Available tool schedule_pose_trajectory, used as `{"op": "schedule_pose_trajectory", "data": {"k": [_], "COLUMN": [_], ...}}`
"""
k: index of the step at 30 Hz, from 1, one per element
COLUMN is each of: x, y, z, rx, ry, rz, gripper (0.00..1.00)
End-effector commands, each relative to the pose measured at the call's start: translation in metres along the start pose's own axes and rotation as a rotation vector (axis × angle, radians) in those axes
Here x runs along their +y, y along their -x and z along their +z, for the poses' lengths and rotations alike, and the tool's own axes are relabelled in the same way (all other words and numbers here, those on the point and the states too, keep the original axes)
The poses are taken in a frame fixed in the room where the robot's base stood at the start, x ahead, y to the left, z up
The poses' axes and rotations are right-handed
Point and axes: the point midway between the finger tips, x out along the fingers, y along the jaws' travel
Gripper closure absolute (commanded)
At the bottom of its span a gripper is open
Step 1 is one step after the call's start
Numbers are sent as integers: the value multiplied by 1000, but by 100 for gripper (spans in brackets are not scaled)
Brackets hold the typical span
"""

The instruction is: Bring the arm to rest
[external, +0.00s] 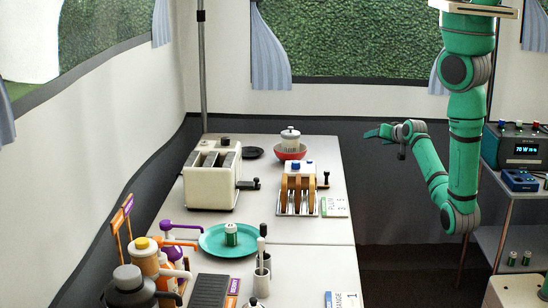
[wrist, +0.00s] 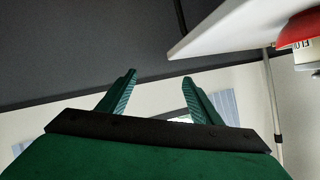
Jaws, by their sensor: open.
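My green arm hangs at the right of the external view, bent at the elbow, with its forearm reaching up and left. My gripper (external: 376,133) is in the air to the right of the table's far end, apart from everything. In the wrist view my gripper (wrist: 160,80) shows two green fingers spread apart with nothing between them. Its palm is a dark bar across the lower part of that view.
The table's corner (wrist: 185,48) also shows in the wrist view. A shelf (external: 520,240) stands right of my arm. The floor between is clear.

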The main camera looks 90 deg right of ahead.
Motion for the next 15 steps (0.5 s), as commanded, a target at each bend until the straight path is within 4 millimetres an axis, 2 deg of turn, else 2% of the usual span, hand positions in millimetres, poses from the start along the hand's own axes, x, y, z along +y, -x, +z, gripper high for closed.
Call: {"op": "schedule_pose_trajectory", "data": {"k": [2,5,8,11,15], "x": [6,-6,-33,-68,-112], "y": [20,40,59,82,123], "z": [3,12,36,68,120], "rx": [55,100,109,98,71], "ry": [4,47,126,223,357], "rz": [4,-32,-104,-199,-346], "gripper": [41,41,41,41,41]}}
